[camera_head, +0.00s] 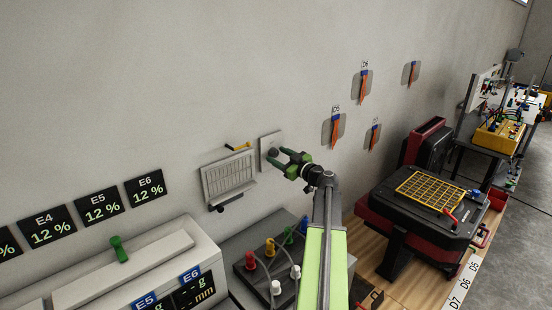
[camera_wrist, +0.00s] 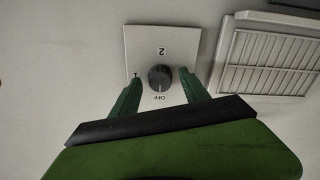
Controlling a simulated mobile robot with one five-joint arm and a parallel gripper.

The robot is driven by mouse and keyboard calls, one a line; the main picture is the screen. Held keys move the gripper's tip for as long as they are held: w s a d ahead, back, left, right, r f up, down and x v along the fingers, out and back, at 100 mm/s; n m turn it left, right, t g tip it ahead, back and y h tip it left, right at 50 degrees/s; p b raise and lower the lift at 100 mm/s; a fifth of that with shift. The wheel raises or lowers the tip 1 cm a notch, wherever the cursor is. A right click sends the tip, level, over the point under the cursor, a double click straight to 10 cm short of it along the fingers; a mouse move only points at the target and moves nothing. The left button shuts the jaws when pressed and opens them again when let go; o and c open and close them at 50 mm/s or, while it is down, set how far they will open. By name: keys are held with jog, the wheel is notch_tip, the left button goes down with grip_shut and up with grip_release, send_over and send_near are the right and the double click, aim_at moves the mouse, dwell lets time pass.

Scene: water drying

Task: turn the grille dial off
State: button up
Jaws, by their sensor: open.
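The dial is a dark round knob (camera_wrist: 160,77) on a pale square wall plate (camera_wrist: 140,42). In the wrist view the plate's printing is upside down: "2" above the knob, a mark at its left that looks like "1", and "OFF" below. I cannot make out clearly where the knob points. My gripper (camera_wrist: 161,80) is open, its green fingers on either side of the knob. Contact cannot be told. In the head view the knob (camera_head: 273,152) is by the fingertips of my gripper (camera_head: 279,157), in front of the plate (camera_head: 267,142).
A slatted wall grille (camera_head: 229,179) is left of the plate; it also shows in the wrist view (camera_wrist: 268,64). A yellow lever (camera_head: 239,147) is above it. Below are a box with coloured knobs (camera_head: 262,277) and a white machine (camera_head: 150,262). A black-and-red machine (camera_head: 424,212) stands right.

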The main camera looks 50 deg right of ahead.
jog(key=s+a, duration=0.1)
jog(key=s, duration=1.6)
jog(key=shift+s+a, duration=0.15)
jog(key=shift+s, duration=0.05)
jog(key=shift+s, duration=0.1)
